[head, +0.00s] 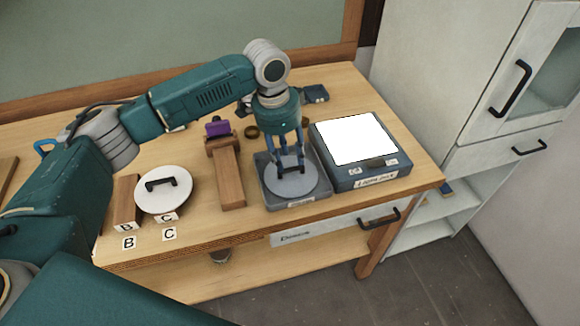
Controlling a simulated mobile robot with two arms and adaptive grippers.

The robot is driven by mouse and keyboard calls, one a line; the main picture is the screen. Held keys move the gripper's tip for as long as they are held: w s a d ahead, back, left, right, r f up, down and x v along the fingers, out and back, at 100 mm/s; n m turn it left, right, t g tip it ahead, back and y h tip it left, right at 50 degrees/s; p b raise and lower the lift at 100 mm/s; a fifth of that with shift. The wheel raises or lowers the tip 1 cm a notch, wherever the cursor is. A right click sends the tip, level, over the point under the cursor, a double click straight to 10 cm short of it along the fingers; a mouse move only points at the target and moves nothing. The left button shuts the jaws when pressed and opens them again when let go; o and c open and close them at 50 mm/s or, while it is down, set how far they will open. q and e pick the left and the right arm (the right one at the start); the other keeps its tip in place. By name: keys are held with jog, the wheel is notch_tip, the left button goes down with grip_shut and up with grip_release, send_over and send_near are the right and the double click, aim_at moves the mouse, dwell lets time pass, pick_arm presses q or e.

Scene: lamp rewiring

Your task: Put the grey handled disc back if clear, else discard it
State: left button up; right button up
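The grey disc (297,190) lies flat on a square grey base (270,199) with a small label on its front, near the front of the table. A dark handle on the disc is partly hidden by my fingers. My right gripper is not in view. A white disc (165,200) with a black handle rests on a stand marked C at the left.
A box with a glowing white top (357,138) stands right of the grey base. A wooden block (229,178) with a purple piece (217,128) stands left of it. A block marked B (126,203) is beside the white disc. A labelled drawer (335,228) under the tabletop looks shut.

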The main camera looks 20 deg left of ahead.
pick_arm(q)
notch_tip(320, 180, up, 7)
jog(key=b, duration=0.1)
jog(key=shift+s+a, duration=0.3)
jog(key=shift+a, duration=0.1)
